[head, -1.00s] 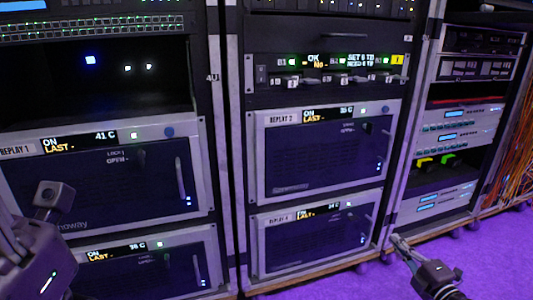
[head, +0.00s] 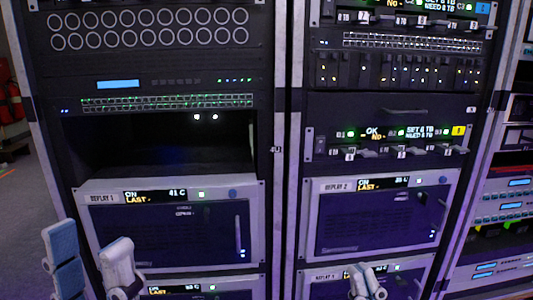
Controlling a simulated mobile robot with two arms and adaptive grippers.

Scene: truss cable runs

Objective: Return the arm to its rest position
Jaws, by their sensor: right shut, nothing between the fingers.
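My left gripper (head: 90,234) is at the lower left of the head view. Its two pale fingers point up and stand apart with nothing between them, in front of the Replay 1 unit (head: 86,215). My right gripper (head: 366,268) is at the bottom, right of centre. Its fingers lie together with nothing between them, in front of the unit below Replay 2 (head: 312,215). The arms behind both grippers are mostly out of frame.
Two tall dark racks fill the view, with an empty dark bay (head: 150,145) above Replay 1. Small handles stick out of the disk panel (head: 320,145) above Replay 2. A further rack (head: 505,215) stands at the right. Open floor (head: 22,200) shows at the left.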

